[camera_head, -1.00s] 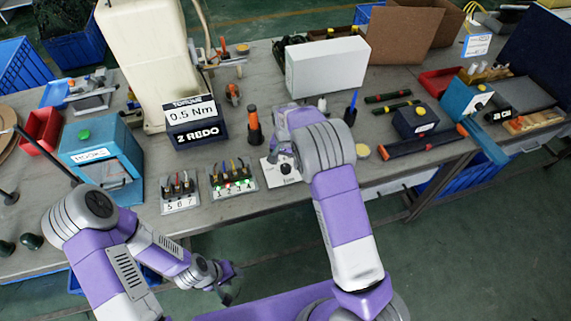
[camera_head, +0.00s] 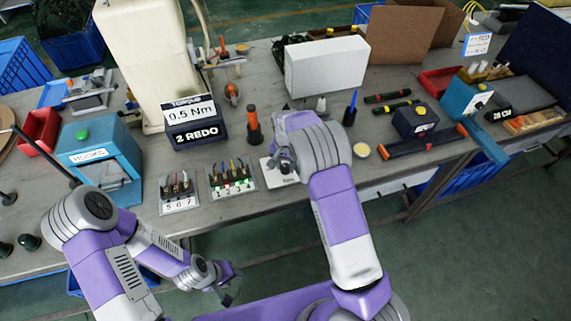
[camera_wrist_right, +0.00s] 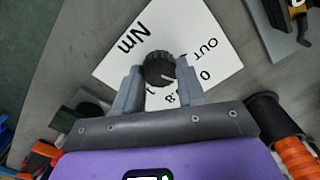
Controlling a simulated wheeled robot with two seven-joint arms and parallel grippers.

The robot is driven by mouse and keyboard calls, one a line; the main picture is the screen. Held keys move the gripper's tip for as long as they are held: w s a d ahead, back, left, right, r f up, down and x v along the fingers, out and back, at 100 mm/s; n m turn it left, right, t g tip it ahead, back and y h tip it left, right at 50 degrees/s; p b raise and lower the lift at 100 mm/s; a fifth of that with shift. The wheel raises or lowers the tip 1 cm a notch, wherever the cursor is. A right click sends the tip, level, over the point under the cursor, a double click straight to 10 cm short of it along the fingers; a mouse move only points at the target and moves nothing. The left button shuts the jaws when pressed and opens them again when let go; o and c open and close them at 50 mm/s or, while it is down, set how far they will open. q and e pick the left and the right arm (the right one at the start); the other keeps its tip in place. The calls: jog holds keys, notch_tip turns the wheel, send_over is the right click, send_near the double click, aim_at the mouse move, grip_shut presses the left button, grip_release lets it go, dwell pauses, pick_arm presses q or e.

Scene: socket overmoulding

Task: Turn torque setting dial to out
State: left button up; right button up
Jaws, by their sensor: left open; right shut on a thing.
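The torque setting dial is a black ribbed knob (camera_wrist_right: 159,67) on a white plate (camera_wrist_right: 117,68) marked "Nm", "OUT" and numbers. The white mark on the knob is partly visible, and its exact heading is hard to tell. My right gripper (camera_wrist_right: 160,76) is shut on the knob, one finger on each side. In the head view my right gripper (camera_head: 284,164) is over the plate (camera_head: 290,181) and hides most of the knob. A display box (camera_head: 193,120) reads "TORQUE 0.5 Nm" and "2 REDO". My left gripper (camera_head: 230,284) is open and empty in front of the table.
Left of the plate stand two socket racks, numbered 1-4 (camera_head: 231,184) and 5-7 (camera_head: 180,201). A blue "HOOKS" box (camera_head: 99,155) is at left. A white box (camera_head: 327,66) stands behind my right arm.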

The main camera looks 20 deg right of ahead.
aim_at(285, 167)
jog(key=shift+n, duration=0.4)
jog(key=n, duration=0.3)
jog(key=shift+n+p, duration=0.3)
jog(key=shift+p, duration=0.05)
jog(key=shift+a+n, duration=0.1)
jog(key=shift+n, duration=2.2)
jog(key=o, duration=1.1)
jog(key=shift+c, duration=0.2)
notch_tip(285, 167, up, 8)
jog(key=shift+f+p, duration=0.2)
jog(key=shift+p, duration=0.65)
